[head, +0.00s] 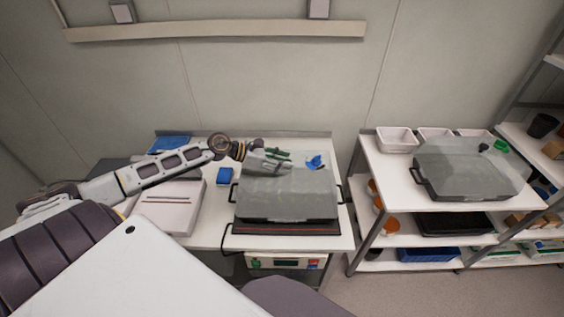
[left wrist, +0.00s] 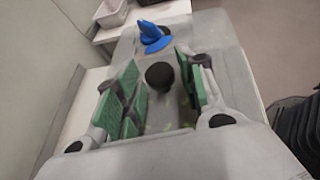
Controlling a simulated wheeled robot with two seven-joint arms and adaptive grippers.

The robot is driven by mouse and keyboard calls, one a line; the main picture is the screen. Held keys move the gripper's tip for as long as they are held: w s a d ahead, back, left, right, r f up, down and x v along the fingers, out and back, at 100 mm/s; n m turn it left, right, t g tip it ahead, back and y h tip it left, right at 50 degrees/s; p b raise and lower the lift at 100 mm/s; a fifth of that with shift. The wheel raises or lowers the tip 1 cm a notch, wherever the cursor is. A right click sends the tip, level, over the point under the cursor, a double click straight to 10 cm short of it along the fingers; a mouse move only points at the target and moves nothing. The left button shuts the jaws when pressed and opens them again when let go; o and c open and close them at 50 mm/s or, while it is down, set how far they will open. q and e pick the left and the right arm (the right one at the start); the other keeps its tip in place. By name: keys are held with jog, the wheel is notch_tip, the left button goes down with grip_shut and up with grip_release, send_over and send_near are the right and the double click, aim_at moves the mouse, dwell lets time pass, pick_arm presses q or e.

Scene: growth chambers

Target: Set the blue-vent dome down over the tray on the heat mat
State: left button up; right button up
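The clear grey blue-vent dome (head: 289,196) sits over the tray on the black heat mat (head: 285,230), on the white bench. It looks level, with the tray's black handles showing at both sides. Its blue vent (head: 315,162) stands on the top and also shows in the left wrist view (left wrist: 153,37). My left gripper (head: 277,160) is over the top of the dome. In the left wrist view its green-padded fingers (left wrist: 160,95) are apart, with the dome's black knob (left wrist: 159,75) between them and gaps showing on both sides. My right gripper is out of view.
A second dome with a green vent (head: 501,146) covers a tray on the right-hand cart (head: 374,165), beside several white tubs (head: 397,139). A white box (head: 176,205) and a small blue box (head: 224,175) lie left of the mat. A control unit (head: 287,262) is under the bench top.

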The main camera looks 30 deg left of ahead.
pick_arm(q)
jog(key=shift+o, duration=0.3)
jog(key=shift+r, duration=0.25)
jog(key=shift+r+p, duration=0.25)
jog(key=shift+p, duration=0.2)
jog(key=shift+v, duration=6)
